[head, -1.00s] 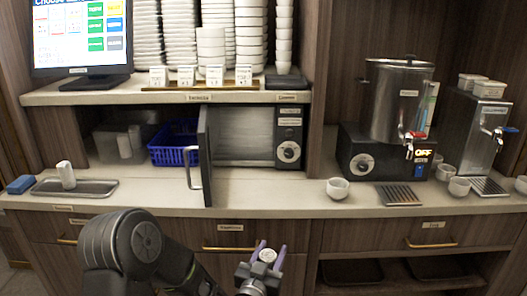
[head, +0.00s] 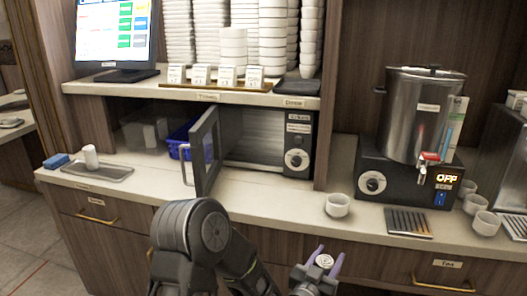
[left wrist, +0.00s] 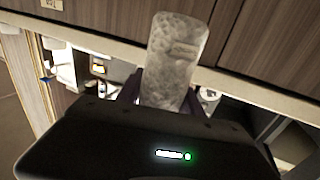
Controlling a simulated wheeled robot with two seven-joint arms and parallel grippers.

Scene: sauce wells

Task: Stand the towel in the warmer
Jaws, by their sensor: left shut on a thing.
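A rolled whitish towel (left wrist: 176,60) is clasped between the fingers of my left gripper in the left wrist view. In the head view, only its round pale end (head: 324,261) shows between the purple fingertips. My left gripper (head: 325,264) is in front of the counter's edge, low in the picture and apart from the warmer. The warmer (head: 298,143) is a dark-fronted box with a dial, under the shelf. Its door (head: 205,152) stands open toward me at the left, and its light interior (head: 255,138) looks empty. My right gripper is out of view.
A metal tray (head: 118,176) with an upright white roll (head: 91,157) and a blue block (head: 56,161) are at the left. A blue basket (head: 180,140) is behind the door. A white cup (head: 338,205) and an urn (head: 418,115) stand at the right. Counter before the warmer is clear.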

